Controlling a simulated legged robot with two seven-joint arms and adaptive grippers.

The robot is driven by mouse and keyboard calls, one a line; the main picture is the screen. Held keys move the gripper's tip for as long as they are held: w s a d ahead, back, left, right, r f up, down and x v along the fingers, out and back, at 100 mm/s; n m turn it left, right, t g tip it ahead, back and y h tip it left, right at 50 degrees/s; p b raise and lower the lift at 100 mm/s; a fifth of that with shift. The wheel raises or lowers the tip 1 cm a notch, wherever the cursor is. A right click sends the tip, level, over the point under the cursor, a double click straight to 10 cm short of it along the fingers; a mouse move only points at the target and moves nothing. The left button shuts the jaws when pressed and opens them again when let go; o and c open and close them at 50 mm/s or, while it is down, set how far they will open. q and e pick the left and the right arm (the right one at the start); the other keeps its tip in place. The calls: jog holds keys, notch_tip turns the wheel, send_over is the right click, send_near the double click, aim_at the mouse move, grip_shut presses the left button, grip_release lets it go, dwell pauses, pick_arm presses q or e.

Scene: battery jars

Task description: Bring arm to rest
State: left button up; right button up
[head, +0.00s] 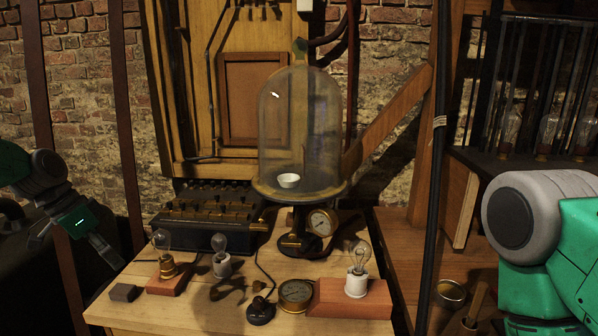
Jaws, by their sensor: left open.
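My left gripper (104,240) hangs in the air at the left, beside the wooden table's (215,312) left edge. It is open, with nothing seen between its fingers, and its dark fingers are hard to make out against the dark background. It is apart from the things on the table. Part of my green and grey right arm (540,225) fills the lower right. My right gripper is out of the picture.
A glass bell jar (300,125) stands over a small white dish (288,180). Bulbs on bases (167,270) (222,262) (357,282), a brass gauge (296,293) and a black terminal box (205,218) crowd the table. A dark post (433,200) stands left of my right arm.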

pick_arm(q)
jog(key=s+d+f+n+y+b, duration=0.1)
jog(key=s+d+f, duration=0.35)
jog(key=f, duration=0.35)
jog(key=s+d+f+n+g, duration=0.1)
jog(key=s+d+f+n, duration=0.15)
jog(key=s+f, duration=0.5)
jog(key=s+d+f+n+y+b, duration=0.1)
jog(key=s+d+f, duration=0.3)
jog(key=f, duration=0.5)
jog(key=s+f+n+y, duration=0.1)
jog(key=s+f, duration=0.2)
jog(key=s, duration=0.7)
jog(key=s+f+n+y, duration=0.1)
jog(key=s+f+n, duration=0.1)
jog(key=s, duration=0.9)
jog(key=shift+s+f+y+b, duration=0.2)
jog(key=shift+f+y+b, duration=0.15)
jog(key=shift+f, duration=0.35)
pick_arm(e)
jog(key=f, duration=0.3)
jog(key=shift+w, duration=0.2)
pick_arm(q)
jog(key=shift+w+d, duration=0.15)
